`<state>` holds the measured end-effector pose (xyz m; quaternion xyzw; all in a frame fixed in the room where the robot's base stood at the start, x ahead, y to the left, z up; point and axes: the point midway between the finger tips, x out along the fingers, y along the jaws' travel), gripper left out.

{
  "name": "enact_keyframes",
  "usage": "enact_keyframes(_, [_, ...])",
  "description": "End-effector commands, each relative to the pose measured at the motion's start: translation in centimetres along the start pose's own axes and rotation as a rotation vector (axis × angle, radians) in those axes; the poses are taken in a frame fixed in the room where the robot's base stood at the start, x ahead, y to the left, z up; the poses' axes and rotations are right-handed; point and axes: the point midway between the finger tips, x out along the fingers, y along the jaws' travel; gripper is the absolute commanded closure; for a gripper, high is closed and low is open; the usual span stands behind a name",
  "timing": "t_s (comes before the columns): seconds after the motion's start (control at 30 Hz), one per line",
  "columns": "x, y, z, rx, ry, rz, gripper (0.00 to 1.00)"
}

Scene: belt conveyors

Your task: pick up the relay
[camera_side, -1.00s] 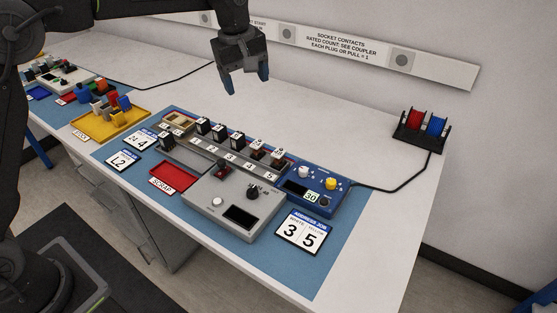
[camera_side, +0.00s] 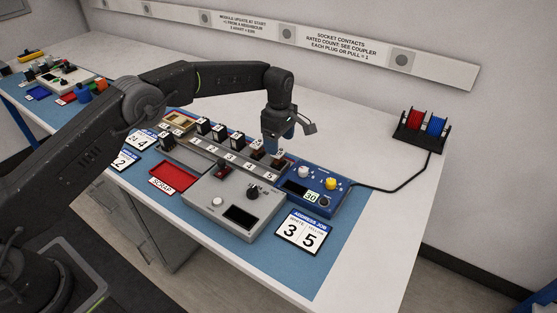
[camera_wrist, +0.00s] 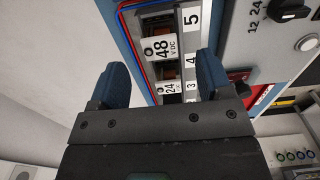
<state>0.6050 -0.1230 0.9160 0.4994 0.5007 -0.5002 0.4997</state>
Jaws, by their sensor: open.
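My gripper (camera_side: 279,140) is open above the right end of a grey socket strip (camera_side: 212,152). Several black relays with white labels stand in the strip, one of them a black relay (camera_side: 220,132) left of my gripper. In the wrist view my gripper (camera_wrist: 164,70) has its two blue fingers spread, and nothing is clamped. Between and beyond the fingers lies a relay marked 48 V DC (camera_wrist: 160,47), beside the slot tags 4 and 5. A relay marked 24 (camera_wrist: 169,88) sits nearer the palm, partly hidden. Whether the fingers straddle the 48 V relay or hover above it, I cannot tell.
A grey control box (camera_side: 232,207) stands in front of the strip, and a blue meter unit (camera_side: 313,187) adjoins its right end. A red scrap tray (camera_side: 174,175) lies left of the box. A spool rack (camera_side: 420,130) stands at the back right. The white bench right of the mat is clear.

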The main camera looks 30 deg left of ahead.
Motion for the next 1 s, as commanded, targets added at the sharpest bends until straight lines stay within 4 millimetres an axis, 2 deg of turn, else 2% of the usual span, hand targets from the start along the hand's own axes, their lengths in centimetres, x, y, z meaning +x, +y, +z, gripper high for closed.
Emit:
enact_keyframes(0.1, [1.3, 0.0, 0.0, 0.0, 0.0, 0.0, 0.28])
enact_keyframes(0.37, [2.9, 0.0, -0.1, 0.0, 0.0, 0.0, 0.28])
enact_keyframes(0.63, [6.6, 0.0, -0.3, 0.001, 0.0, 0.0, 0.28])
enact_keyframes(0.87, [6.9, 0.0, -0.3, 0.001, 0.0, 0.002, 0.28])
enact_keyframes(1.0, [6.8, 0.0, -0.3, 0.001, 0.0, 0.002, 0.39])
